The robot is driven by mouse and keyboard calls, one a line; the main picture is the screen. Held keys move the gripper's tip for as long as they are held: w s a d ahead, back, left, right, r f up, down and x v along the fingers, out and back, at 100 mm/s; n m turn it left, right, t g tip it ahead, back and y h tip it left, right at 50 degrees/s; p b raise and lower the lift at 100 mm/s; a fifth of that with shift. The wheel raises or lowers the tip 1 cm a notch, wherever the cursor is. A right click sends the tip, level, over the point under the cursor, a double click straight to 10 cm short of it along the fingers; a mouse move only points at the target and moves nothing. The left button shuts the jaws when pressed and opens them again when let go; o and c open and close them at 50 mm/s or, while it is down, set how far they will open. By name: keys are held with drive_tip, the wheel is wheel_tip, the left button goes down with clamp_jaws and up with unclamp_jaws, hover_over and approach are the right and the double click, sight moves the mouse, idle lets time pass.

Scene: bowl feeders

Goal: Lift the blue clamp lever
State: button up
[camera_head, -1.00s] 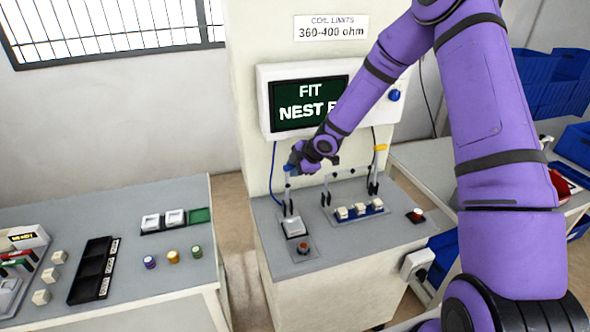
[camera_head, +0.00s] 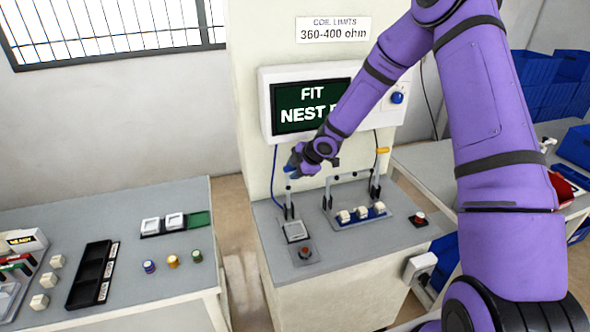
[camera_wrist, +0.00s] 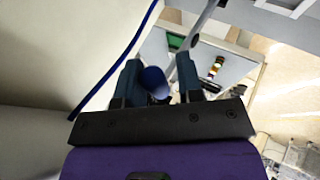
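The blue clamp lever (camera_head: 288,194) stands about upright at the left of the middle bench, beside a small square nest (camera_head: 295,230). Its pale shaft shows in the head view, while its top is partly hidden by my gripper (camera_head: 292,168). In the wrist view, the lever's round blue grip (camera_wrist: 153,82) sits between the two dark fingers of my gripper (camera_wrist: 160,75). The grip is close to the left finger, and a narrow gap shows on the right. The fingers look open around it.
A yellow-tipped lever (camera_head: 383,151) and a rack of white blocks (camera_head: 362,213) are to the right. A red button (camera_head: 306,252) is in front of the nest. The screen (camera_head: 310,104) is behind my arm. A blue cable (camera_wrist: 120,65) runs left in the wrist view.

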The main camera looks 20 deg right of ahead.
drive_tip(key=v, duration=1)
drive_tip(key=shift+s+d+r, duration=0.2)
drive_tip(key=shift+r, duration=0.05)
idle(0.3)
idle(0.4)
drive_tip(key=s+d+r+m+g+h, duration=0.1)
drive_tip(key=s+d+r+m+h, duration=0.3)
drive_tip(key=s+r+m+h, duration=0.9)
drive_tip(key=s+a+r+m+y, duration=0.1)
drive_tip(key=s+r+m+y, duration=0.2)
drive_tip(key=s, duration=0.9)
drive_tip(key=s+r+m+y, duration=0.3)
drive_tip(key=s+r+y, duration=0.2)
drive_tip(key=s+r, duration=0.4)
drive_tip(key=s, duration=0.3)
drive_tip(key=shift+a, duration=0.4)
